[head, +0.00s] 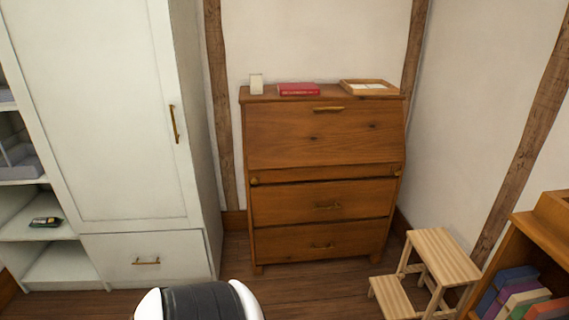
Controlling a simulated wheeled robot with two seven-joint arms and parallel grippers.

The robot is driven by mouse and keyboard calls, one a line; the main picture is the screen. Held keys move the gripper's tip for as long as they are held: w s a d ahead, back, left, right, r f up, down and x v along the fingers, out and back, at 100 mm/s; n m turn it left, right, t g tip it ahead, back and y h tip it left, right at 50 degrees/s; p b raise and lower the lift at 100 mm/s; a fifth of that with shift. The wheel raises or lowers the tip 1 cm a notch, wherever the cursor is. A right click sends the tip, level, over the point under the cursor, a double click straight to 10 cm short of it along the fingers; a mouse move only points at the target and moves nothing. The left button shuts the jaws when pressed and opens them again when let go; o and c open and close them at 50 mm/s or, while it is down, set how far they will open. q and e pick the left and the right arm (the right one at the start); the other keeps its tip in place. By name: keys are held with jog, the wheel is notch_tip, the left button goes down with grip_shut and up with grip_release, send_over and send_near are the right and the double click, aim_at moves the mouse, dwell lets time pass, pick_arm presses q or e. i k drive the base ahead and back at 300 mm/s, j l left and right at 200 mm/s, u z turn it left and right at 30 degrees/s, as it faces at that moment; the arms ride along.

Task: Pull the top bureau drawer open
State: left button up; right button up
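The wooden bureau (325,135) stands against the back wall in the head view, a few steps ahead. Its sloping front flap with a brass handle (328,109) is closed. Below the flap is a thin rail with a small knob at each end. Neither of my grippers is in view.
A white wardrobe (100,110) with shelves stands on the left. A wooden step stool (440,255) stands front right of the bureau, beside a bookcase (548,235). A red book (299,89) and a tray (347,84) lie on the bureau. The floor before the bureau is clear.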

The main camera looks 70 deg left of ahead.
aim_at(279, 204)
jog(key=u, duration=1.75)
jog(key=i+u, duration=0.1)
jog(key=i, duration=0.15)
